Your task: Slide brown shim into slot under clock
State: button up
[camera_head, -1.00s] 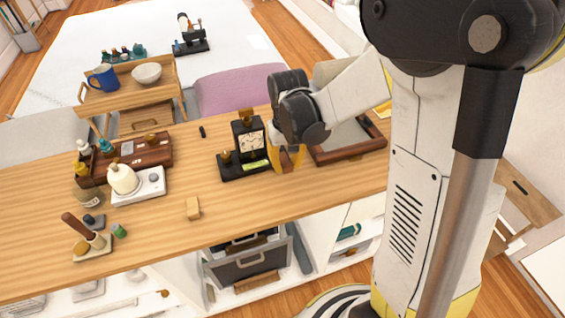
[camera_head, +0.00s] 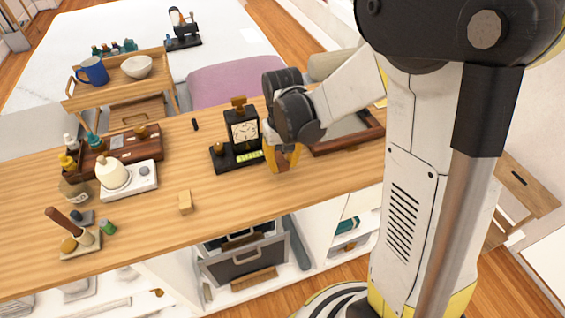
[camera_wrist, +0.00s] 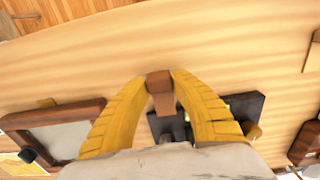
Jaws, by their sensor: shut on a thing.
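A black clock (camera_head: 243,131) with a pale square face and a brown knob on top stands upright on a black base (camera_head: 222,161) on the wooden counter. A yellow-green strip shows at the base's front. My gripper (camera_head: 284,160) points down just right of the clock. In the wrist view my gripper's yellow fingers (camera_wrist: 160,78) are shut on a brown shim (camera_wrist: 161,88). The clock's black base (camera_wrist: 246,105) lies beyond the fingers there, partly hidden by them. I cannot see the slot clearly, nor whether the shim touches the base.
A wooden-framed tray (camera_head: 350,137) lies right of my gripper. A small tan block (camera_head: 185,202) sits at the front of the counter (camera_head: 150,225). The counter before the clock is clear.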

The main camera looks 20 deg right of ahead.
aim_at(276, 152)
jog(key=shift+f+b, duration=1.4)
jog(key=shift+f, duration=0.4)
jog(key=shift+w, duration=1.75)
jog(key=shift+w, duration=1.05)
jog(key=o, duration=0.9)
jog(key=shift+r, duration=0.1)
notch_tip(276, 152, up, 12)
jog(key=shift+a, duration=0.1)
jog(key=s+r+t, duration=0.2)
jog(key=s+t, duration=0.1)
jog(key=s, duration=0.6)
jog(key=s+r+t, duration=0.1)
jog(key=s+t, duration=0.3)
jog(key=s, duration=0.4)
jog(key=shift+s+r, duration=0.35)
jog(key=shift+s, duration=0.05)
